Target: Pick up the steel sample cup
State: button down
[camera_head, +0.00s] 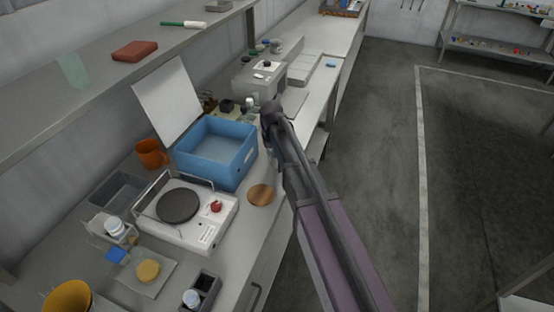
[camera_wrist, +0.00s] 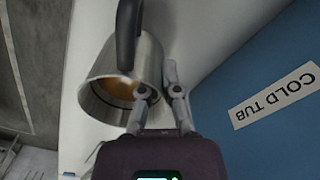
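The steel sample cup (camera_wrist: 146,61) is in the wrist view, a shiny cylinder with a dark handle (camera_wrist: 128,35). Its open mouth faces the bottom left, with a brownish patch inside. My gripper (camera_wrist: 161,78) is at the cup's rim. Its fingers lean inward with the cup's wall between them; the right finger lies against the outside, and the left one's tip is hidden at the mouth. In the head view my gripper end (camera_head: 272,112) is beyond the blue tub's right side, and I cannot make out the cup. Whether the cup touches the bench is not clear.
The blue tub (camera_head: 189,163), labelled COLD TUB in the wrist view (camera_wrist: 290,125), stands close beside the cup. A hot plate (camera_head: 210,236), a round wooden disc (camera_head: 262,195) and a grey box (camera_head: 252,82) are on the bench. Open floor (camera_head: 380,120) lies to the right.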

jog(key=shift+r, duration=0.2)
dwell(0.4)
notch_tip(320, 180, up, 2)
jog(key=shift+r+p, duration=0.1)
jog(key=shift+p, duration=1.15)
jog(key=shift+r+p, duration=0.75)
jog(key=shift+p, duration=0.1)
jog(key=s+d, duration=0.9)
jog(key=s, duration=0.4)
jog(key=shift+s+r+p, duration=0.2)
jog(key=shift+r+p, duration=0.2)
jog(key=shift+r, duration=0.05)
jog(key=shift+a, duration=0.1)
